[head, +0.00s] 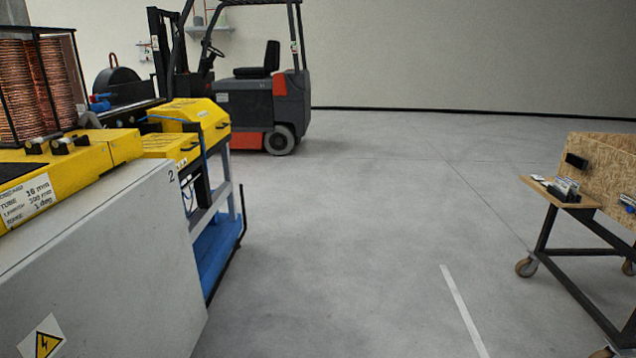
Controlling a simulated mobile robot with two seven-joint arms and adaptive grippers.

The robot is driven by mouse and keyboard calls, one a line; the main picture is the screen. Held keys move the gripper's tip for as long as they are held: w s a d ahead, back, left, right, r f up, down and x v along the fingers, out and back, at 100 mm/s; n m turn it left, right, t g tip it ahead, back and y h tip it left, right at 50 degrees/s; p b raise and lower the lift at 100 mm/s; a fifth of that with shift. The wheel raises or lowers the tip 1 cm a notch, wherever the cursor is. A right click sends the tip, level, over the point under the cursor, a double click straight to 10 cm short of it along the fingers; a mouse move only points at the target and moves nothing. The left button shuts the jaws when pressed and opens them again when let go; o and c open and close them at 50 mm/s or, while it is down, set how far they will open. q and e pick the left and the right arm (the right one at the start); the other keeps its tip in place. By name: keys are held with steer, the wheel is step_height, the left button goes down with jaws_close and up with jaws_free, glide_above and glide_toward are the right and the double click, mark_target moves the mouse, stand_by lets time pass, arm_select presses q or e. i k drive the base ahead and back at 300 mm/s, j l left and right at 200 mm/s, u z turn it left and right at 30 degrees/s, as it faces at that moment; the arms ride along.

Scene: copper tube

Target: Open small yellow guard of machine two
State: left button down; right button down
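Machine two is at the left, with a grey cabinet (110,265) marked "2" and a yellow top. At its far end is a small yellow guard (168,147) with a dark handle, and it looks closed. A larger yellow cover (198,113), also with a dark handle, rises just behind it and looks closed too. I cannot tell for certain which of the two is the named guard. Neither of my grippers is in view.
Copper tube coils (30,88) stand in a black frame on the left. A forklift (255,95) is parked by the back wall. A wheeled cart (550,194) with wooden boards stands at the right. The grey floor (370,230) between is clear.

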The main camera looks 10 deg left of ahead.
mark_target(164, 154)
steer(key=i, duration=1.5)
